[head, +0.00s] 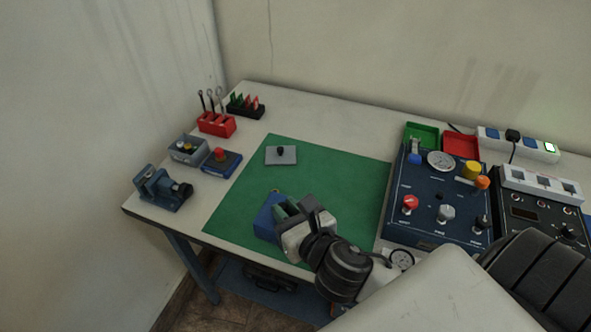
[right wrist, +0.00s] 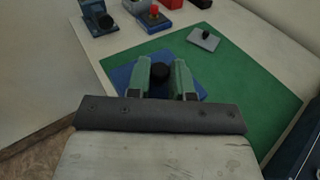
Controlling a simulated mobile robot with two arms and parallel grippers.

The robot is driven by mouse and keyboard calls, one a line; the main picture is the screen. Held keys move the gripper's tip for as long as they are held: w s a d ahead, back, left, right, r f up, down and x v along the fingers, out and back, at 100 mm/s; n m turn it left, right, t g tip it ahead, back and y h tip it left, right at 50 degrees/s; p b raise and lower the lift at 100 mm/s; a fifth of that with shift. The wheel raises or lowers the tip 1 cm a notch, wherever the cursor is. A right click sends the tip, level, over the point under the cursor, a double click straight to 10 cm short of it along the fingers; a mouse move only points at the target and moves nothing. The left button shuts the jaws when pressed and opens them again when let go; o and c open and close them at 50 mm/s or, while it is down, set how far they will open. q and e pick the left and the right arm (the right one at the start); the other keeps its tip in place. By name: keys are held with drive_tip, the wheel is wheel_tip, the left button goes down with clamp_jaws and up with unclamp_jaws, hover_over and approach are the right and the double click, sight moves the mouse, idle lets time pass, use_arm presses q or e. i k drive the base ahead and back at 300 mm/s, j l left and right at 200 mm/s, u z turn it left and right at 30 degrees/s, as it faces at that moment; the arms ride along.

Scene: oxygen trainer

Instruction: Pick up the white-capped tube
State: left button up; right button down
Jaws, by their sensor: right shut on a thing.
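My right gripper (head: 283,211) is low over a blue block (head: 265,217) on the green mat and hides part of it. In the right wrist view, the gripper's green fingers (right wrist: 161,78) are shut on a dark round-topped piece (right wrist: 159,70). The blue block (right wrist: 124,76) shows around and below them. I cannot tell whether the held piece touches the block. I cannot make out a white cap on it; any lower part is hidden. My left gripper is not in view.
The green mat (head: 330,170) has free room and bears a grey plate with a black knob (head: 281,154). A vise (head: 163,188), a grey bin (head: 188,150) and a red-button box (head: 221,159) stand left. A dark blue control panel (head: 438,205) stands right.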

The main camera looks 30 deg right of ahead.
sight(180, 145)
drive_tip(key=i+j+z, duration=0.25)
drive_tip(key=z, duration=0.2)
drive_tip(key=i+j+z, duration=0.15)
drive_tip(key=j+z, duration=0.3)
drive_tip(key=i+j+z, duration=0.15)
drive_tip(key=j+z, duration=0.6)
drive_tip(key=z, duration=0.15)
